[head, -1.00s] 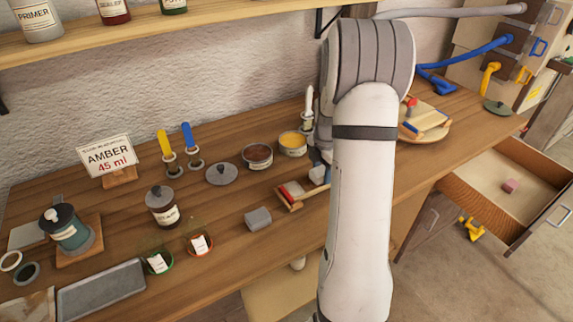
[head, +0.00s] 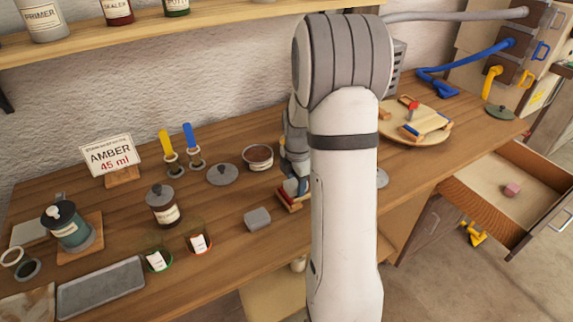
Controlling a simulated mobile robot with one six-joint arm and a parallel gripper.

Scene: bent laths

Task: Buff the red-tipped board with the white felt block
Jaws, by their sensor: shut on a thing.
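The red-tipped board (head: 284,199) lies on the workbench, left of my arm, with its red end towards the left. My gripper (head: 294,184) is low over this board, mostly hidden by my own arm. It is shut on the small white felt block (head: 303,186), of which only a pale part shows at the board. Whether the block touches the board cannot be told.
A grey block (head: 257,218) lies left of the board, with a brown tin (head: 258,157) behind. Two glass cups (head: 199,243) and a dark jar (head: 162,205) stand further left. A round wooden board (head: 432,137) with laths is at right, above an open drawer (head: 515,185).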

